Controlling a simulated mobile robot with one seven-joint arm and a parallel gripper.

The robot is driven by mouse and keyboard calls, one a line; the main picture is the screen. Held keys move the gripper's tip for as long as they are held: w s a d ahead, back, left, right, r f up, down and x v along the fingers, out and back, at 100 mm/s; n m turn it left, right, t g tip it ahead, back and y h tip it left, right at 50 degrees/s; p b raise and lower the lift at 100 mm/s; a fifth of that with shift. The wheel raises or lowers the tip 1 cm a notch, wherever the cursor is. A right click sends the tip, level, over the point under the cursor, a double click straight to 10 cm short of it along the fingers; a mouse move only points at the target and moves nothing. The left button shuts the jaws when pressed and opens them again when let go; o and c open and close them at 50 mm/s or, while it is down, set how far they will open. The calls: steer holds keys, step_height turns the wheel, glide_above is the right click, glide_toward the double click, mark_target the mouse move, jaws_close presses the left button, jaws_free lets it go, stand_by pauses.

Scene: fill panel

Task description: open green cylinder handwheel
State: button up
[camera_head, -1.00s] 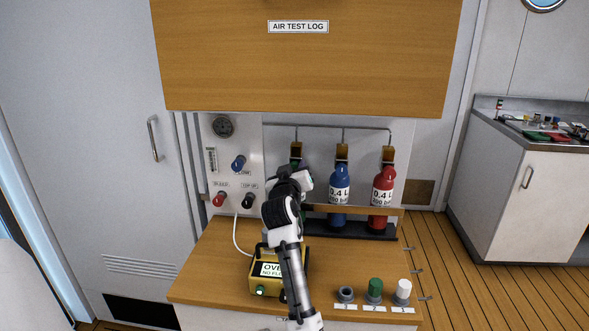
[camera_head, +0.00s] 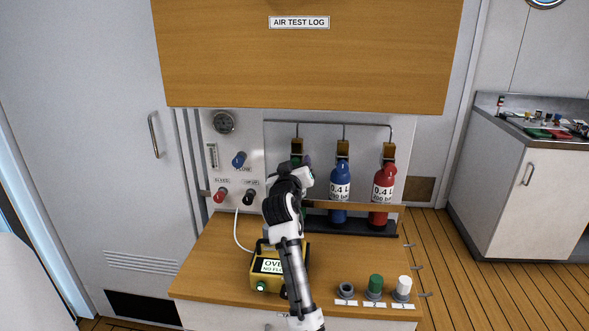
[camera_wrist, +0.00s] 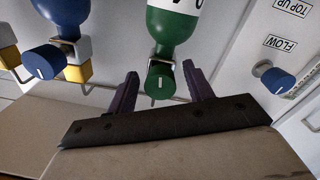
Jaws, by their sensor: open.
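The green cylinder (camera_wrist: 173,32) shows upside down in the wrist view, with its green handwheel (camera_wrist: 159,84) below it. The handwheel has a white line on its face. My gripper (camera_wrist: 163,85) is open, with one dark purple finger on each side of the handwheel. Gaps show between the fingers and the wheel, and I see no contact. In the head view my arm hides nearly all of the green cylinder; only a bit of green (camera_head: 296,160) shows near my gripper (camera_head: 304,164).
A blue cylinder (camera_head: 339,205) and a red cylinder (camera_head: 383,203) stand to the right in the rack. Panel knobs, including a blue one (camera_head: 239,159), are at left. A yellow device (camera_head: 262,281) and several knobs on grey bases, one green (camera_head: 375,284), stand on the wooden bench.

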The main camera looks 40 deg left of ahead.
steer(key=b+v, duration=0.3)
steer(key=v, duration=1)
steer(key=shift+s+d, duration=0.2)
steer(key=shift+s, duration=0.15)
